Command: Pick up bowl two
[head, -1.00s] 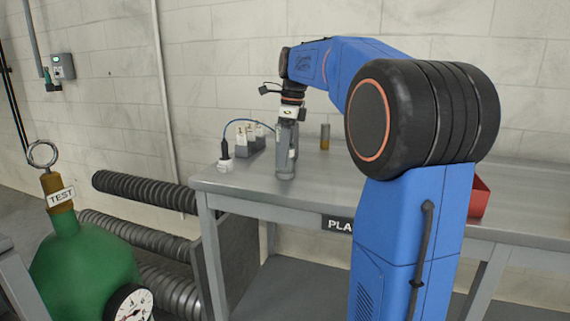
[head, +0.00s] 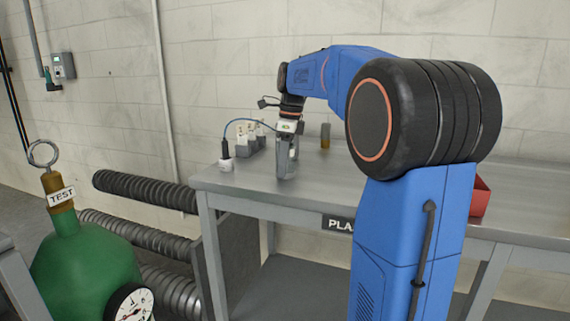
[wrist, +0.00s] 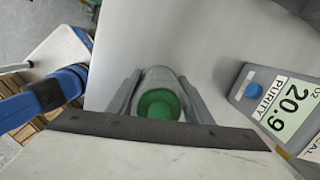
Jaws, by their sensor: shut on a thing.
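My gripper (head: 286,160) points down over the left part of the grey table. In the wrist view its two fingers (wrist: 158,97) are shut on the sides of a grey, rounded container with a green inside or top (wrist: 158,104). I cannot tell from its look whether this is bowl two. In the head view the fingers hide most of it, and it is too small to make out. I cannot tell whether it touches the tabletop.
The grey table (head: 240,181) has a row of small labelled units (head: 246,143) left of my gripper. A meter marked PURITY 20.9 (wrist: 283,100) is close on the right in the wrist view. A brown cylinder (head: 325,135) stands behind. A red bin (head: 480,197) is at right.

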